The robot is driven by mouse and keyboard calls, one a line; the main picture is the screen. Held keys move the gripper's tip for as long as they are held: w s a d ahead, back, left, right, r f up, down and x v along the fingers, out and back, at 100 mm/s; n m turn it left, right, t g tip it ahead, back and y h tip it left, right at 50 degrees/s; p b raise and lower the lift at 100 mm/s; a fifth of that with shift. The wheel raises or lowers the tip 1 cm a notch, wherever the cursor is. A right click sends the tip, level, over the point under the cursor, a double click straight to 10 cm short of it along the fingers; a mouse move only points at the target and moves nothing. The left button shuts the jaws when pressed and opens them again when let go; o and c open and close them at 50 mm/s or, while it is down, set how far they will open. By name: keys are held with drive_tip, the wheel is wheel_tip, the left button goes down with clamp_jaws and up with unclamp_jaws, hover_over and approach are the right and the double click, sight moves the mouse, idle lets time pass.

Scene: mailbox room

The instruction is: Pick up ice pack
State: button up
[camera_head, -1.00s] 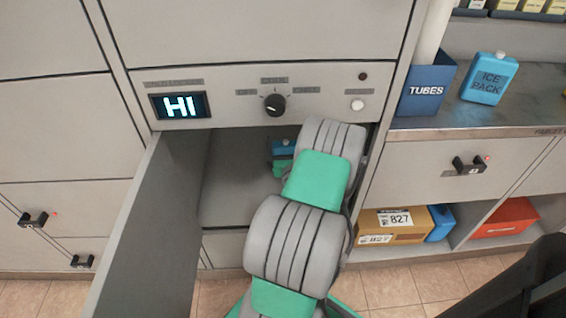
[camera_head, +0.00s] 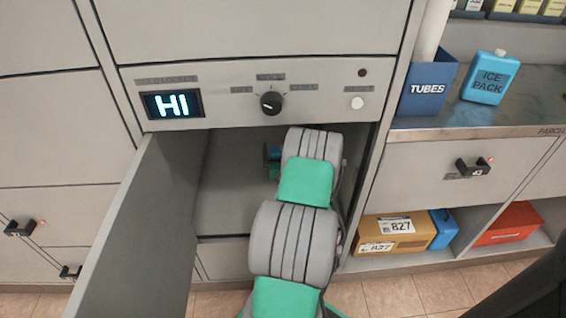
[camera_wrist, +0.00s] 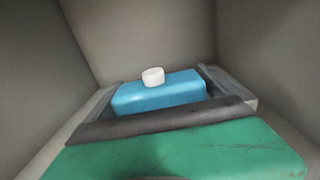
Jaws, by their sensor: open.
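In the wrist view a blue ice pack (camera_wrist: 160,94) with a white cap is inside the open locker compartment. My gripper (camera_wrist: 157,84) is open, with one finger at each side of the pack; I cannot tell whether they touch it. In the head view my arm reaches into the compartment and hides most of the inside; a small blue patch (camera_head: 274,153) shows left of it. Another blue ice pack (camera_head: 490,78), labelled ICE PACK, stands upright on the counter at the right.
The locker door (camera_head: 150,225) hangs open at the left of my arm. The compartment walls are close around my gripper. A TUBES box (camera_head: 428,88) stands on the counter (camera_head: 535,95). A yellow parcel (camera_head: 395,232) and a red box (camera_head: 510,222) are on shelves below.

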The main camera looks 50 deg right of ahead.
drive_tip(key=c, duration=1.5)
drive_tip(key=shift+c, duration=0.4)
drive_tip(key=shift+r, duration=0.15)
